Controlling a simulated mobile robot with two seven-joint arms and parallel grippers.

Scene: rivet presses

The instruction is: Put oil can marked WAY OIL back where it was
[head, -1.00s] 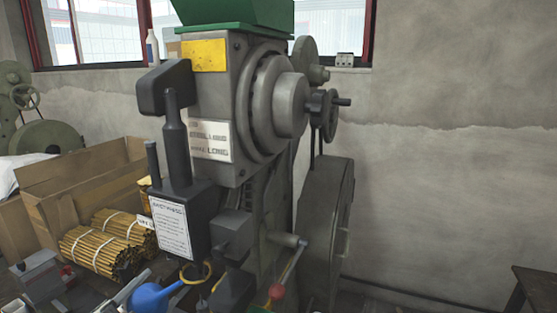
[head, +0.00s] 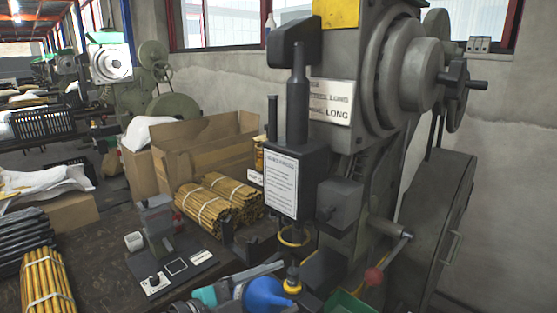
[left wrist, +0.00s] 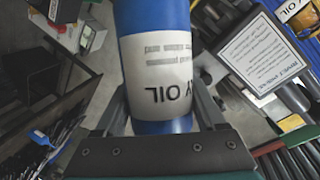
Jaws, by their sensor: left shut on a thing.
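The oil can (left wrist: 160,55) is a blue cylinder with a white label. In the left wrist view the label reads upside down, with "Y OIL" legible. My left gripper (left wrist: 160,108) is shut on the can, one finger on each side of it. In the head view the blue can (head: 265,293) shows low in the middle, partly hidden by my left gripper (head: 248,277). The can is in front of the press and near the table's front edge; I cannot tell whether it touches anything below. My right gripper is not in view.
The grey rivet press (head: 350,150) with a placard (head: 281,184) stands just behind the can. Bundled yellow rods (head: 218,198) and a cardboard box (head: 195,150) lie left of it. A small device on a plate (head: 165,235) stands on the dark table (head: 110,255). A red-knobbed lever (head: 374,276) juts out right.

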